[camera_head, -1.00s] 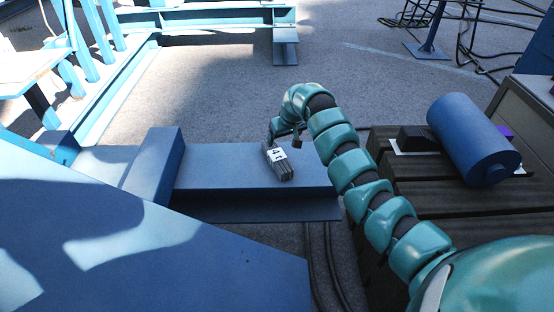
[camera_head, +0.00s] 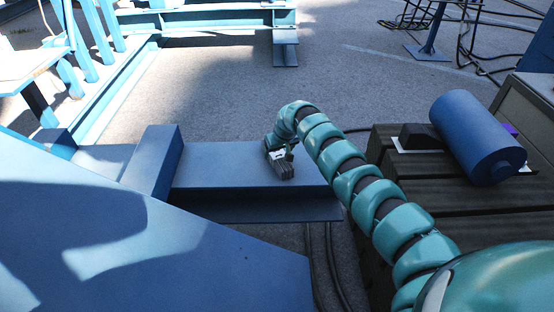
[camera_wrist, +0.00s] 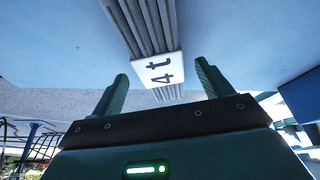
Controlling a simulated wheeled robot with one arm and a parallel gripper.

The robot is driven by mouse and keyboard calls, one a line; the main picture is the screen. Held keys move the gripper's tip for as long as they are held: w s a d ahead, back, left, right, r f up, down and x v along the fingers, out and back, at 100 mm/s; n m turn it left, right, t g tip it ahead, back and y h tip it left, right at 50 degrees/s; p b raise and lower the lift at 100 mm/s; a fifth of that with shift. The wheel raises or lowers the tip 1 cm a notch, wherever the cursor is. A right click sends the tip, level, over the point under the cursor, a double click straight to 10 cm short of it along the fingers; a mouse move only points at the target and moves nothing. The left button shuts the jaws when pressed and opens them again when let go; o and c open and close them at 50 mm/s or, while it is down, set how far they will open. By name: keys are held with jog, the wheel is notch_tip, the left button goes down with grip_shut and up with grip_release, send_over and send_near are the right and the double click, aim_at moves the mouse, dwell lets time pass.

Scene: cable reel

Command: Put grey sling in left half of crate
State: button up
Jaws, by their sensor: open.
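The grey sling (camera_head: 285,170) is a folded, ribbed bundle with a white "4 t" label. It lies on a blue steel beam (camera_head: 225,168). In the wrist view the sling (camera_wrist: 150,25) runs from the top edge to between the fingers, with its label near the fingertips. My gripper (camera_wrist: 161,72) is open, one finger on each side of the sling. I see a gap on both sides and cannot tell how far down the fingers reach. In the head view my gripper (camera_head: 277,150) covers the sling's far end. I cannot make out a crate with clear halves.
A dark slatted wooden structure (camera_head: 440,205) stands at the right, bearing a blue cylinder (camera_head: 475,135) and a black block (camera_head: 424,136). A grey-framed panel (camera_head: 532,110) is behind it. A raised blue block (camera_head: 155,160) stands left of the sling. Cables lie on the floor.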

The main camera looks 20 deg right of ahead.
aim_at(278, 153)
jog(key=shift+b+x, duration=0.45)
jog(key=shift+x, duration=1.05)
jog(key=c, duration=1.7)
jog(key=shift+o, duration=0.2)
jog(key=shift+a+r, duration=0.1)
